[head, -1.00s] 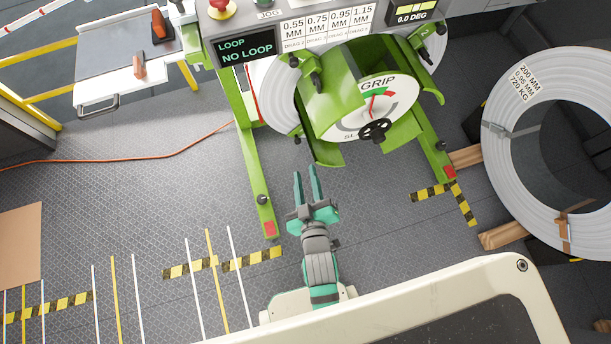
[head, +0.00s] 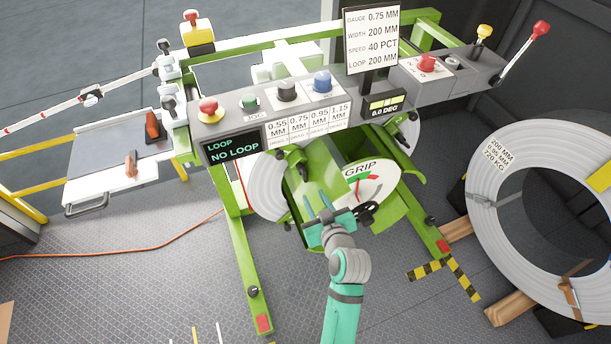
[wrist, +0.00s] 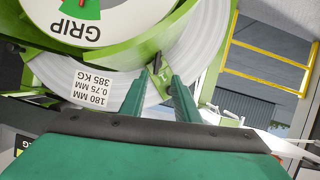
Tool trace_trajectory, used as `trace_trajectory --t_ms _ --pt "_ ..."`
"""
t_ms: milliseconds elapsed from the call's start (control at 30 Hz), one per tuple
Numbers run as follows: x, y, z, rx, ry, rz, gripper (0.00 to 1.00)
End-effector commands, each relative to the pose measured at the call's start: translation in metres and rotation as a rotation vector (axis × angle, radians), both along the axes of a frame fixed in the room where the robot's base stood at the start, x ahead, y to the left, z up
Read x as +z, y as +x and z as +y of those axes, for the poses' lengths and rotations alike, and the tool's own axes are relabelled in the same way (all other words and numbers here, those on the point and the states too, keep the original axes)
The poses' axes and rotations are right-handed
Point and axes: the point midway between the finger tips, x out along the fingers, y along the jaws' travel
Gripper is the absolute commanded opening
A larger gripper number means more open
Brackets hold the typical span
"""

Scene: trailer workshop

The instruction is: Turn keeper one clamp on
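The green decoiler head (head: 335,225) carries a grey strip coil (head: 265,190) and a white GRIP dial (head: 372,185). A black clamp handle (head: 283,153) shows on a green keeper arm at the dial's upper left. No keeper number is readable now, so I cannot tell which is keeper one. My gripper (head: 318,200) is in front of the decoiler's lower left part, its fingers apart and empty. In the wrist view, my gripper (wrist: 160,76) points at a small black handle (wrist: 157,62) on a green arm against the coil; I cannot tell whether they touch.
A control panel (head: 235,125) reading NO LOOP spans above the decoiler. A black handwheel (head: 366,214) sits close right of my gripper. A spare coil (head: 490,215) stands on timber at right.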

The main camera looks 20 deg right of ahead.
Motion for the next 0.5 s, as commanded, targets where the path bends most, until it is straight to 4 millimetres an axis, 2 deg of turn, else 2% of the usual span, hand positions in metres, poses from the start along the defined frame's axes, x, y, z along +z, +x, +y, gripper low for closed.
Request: trace_trajectory --t_ms 67,200,367,500 --pt "0.011 0.007 -0.007 0.013 0.012 -0.005 0.29" --pt "0.018 0.012 -0.009 0.031 0.022 -0.005 0.29" --pt "0.013 0.023 -0.008 0.034 0.024 -0.005 0.29" --pt "0.005 0.044 -0.008 0.036 0.025 -0.004 0.29"
